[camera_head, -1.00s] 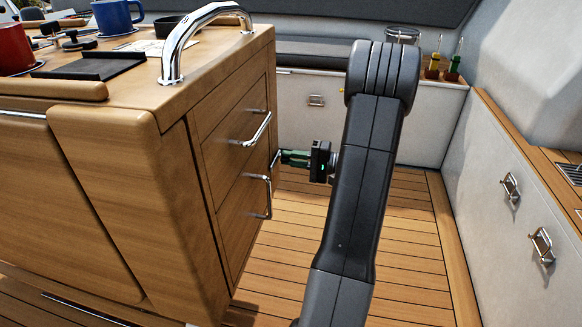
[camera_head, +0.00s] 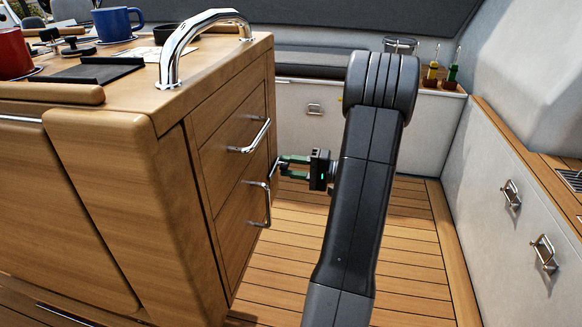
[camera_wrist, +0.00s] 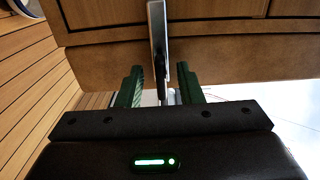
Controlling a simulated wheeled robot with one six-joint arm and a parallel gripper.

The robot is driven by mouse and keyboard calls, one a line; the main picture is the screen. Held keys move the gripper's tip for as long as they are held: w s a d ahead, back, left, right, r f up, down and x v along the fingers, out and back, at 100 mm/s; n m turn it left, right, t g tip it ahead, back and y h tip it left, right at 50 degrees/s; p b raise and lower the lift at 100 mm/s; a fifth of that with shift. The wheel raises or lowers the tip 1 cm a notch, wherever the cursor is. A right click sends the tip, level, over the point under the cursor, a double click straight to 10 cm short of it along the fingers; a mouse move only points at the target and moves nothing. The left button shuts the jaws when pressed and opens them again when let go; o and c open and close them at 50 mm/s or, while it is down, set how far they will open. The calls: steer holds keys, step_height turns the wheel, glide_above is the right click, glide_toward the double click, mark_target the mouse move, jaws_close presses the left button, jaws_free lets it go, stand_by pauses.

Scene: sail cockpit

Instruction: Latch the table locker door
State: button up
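The wooden table locker (camera_head: 225,185) stands at the left, its side face bearing two metal bar handles, an upper one (camera_head: 250,137) and a lower one (camera_head: 266,208). I cannot tell which panel is the locker door. My gripper (camera_head: 282,166), with green fingers, is open by the table's far edge, above the lower handle.
A curved steel grab rail (camera_head: 175,50) rises from the tabletop, with a blue mug (camera_head: 116,24) and a red mug (camera_head: 12,53) nearby. White lockers (camera_head: 500,210) line the right side. The plank floor (camera_head: 400,240) between is clear.

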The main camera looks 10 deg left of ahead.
steer(key=d+p, duration=0.4)
steer(key=d, duration=0.9)
steer(key=shift+s+d, duration=0.25)
steer(key=shift+d, duration=0.15)
steer(key=shift+a, duration=0.1)
steer(key=a+b, duration=0.4)
steer(key=a, duration=0.9)
steer(key=shift+w+a, duration=0.25)
steer(key=shift+a, duration=0.1)
steer(key=shift+d, duration=0.15)
